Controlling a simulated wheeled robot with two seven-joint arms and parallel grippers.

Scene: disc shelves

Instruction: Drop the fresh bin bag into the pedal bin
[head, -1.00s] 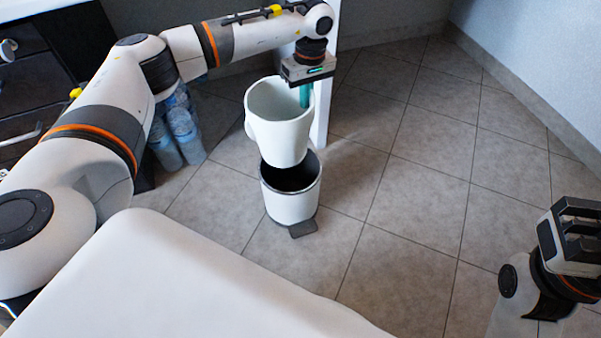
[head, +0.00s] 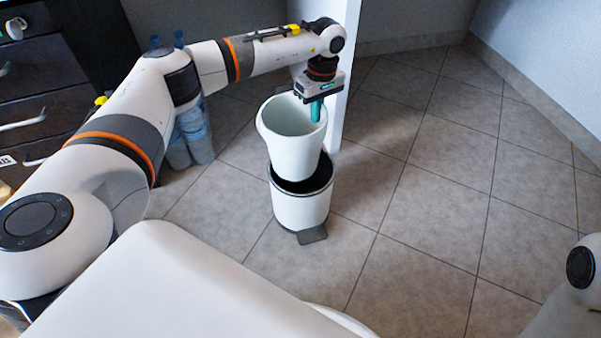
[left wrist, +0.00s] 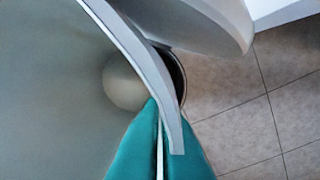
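The fresh bin bag (head: 290,140) is a pale, bucket-shaped liner, upright with its mouth up. My left gripper (head: 316,112) has teal fingers shut on its rim at the right side. In the left wrist view the fingers straddle the rim of the bag (left wrist: 135,55). The pedal bin (head: 301,209) is white with a dark rim, open at the top, with a grey pedal at its front. The bag's lower end lines up with the bin's dark opening; how deep it sits I cannot tell. My right gripper is out of view; only part of that arm shows at the right edge.
A white upright panel (head: 347,75) stands just behind the bag and bin. Water bottles (head: 195,135) stand left of them, next to a dark drawer cabinet (head: 55,75). The tiled floor (head: 430,200) to the right is clear up to the wall.

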